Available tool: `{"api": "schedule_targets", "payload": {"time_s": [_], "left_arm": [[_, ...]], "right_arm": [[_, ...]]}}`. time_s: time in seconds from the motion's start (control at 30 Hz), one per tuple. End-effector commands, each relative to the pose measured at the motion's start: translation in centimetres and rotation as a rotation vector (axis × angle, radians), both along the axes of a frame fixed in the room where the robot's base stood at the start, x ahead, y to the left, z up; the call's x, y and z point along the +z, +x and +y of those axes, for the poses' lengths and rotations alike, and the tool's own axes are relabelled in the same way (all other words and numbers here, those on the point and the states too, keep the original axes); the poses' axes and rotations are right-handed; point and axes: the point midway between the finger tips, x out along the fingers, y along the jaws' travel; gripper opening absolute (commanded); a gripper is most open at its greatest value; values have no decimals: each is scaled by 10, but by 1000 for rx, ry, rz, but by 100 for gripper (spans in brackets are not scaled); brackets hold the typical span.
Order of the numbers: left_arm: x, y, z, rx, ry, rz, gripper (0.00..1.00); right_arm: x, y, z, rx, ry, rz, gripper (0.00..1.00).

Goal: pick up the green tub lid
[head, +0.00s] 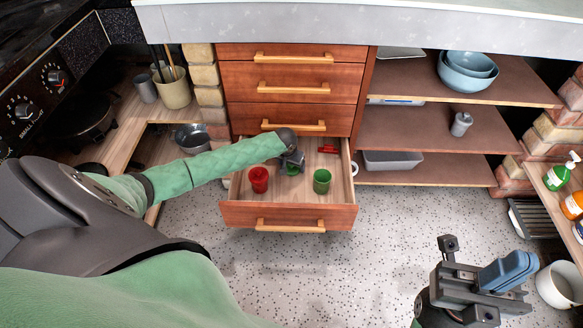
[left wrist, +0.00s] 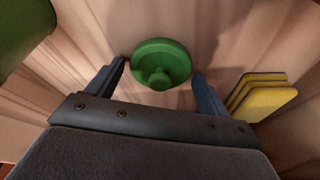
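The green tub lid (left wrist: 160,64) is a round disc with a knob, inside the open drawer (head: 290,214). In the left wrist view it lies between and just beyond my left fingertips, with its knob towards me. A bit of the lid (head: 292,171) shows under my gripper in the head view. My left gripper (head: 294,160) reaches down into the drawer; its fingers (left wrist: 160,80) are apart, with nothing held. My right gripper (head: 510,269) is at the lower right, away from the drawer, its blue fingers together and empty.
In the drawer, a green tub (head: 322,181) stands right of the lid and a red tub (head: 259,180) left of it. Red pieces (head: 328,149) lie at the back. Yellow sponges (left wrist: 262,97) lie near one finger. Shelves (head: 430,130) stand to the right.

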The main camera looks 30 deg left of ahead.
Motion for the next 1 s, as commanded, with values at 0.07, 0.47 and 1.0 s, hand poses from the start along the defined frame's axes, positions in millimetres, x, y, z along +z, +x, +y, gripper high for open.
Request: {"api": "schedule_targets", "payload": {"time_s": [0.07,0.47,1.0], "left_arm": [[0,0,0,0,0,0,64],[0,0,0,0,0,0,48],[50,3,-14,-1,-3,-1,48]], "right_arm": [[0,0,0,0,0,0,0],[0,0,0,0,-2,2,0],[-35,54,15,-10,-78,256,0]]}}
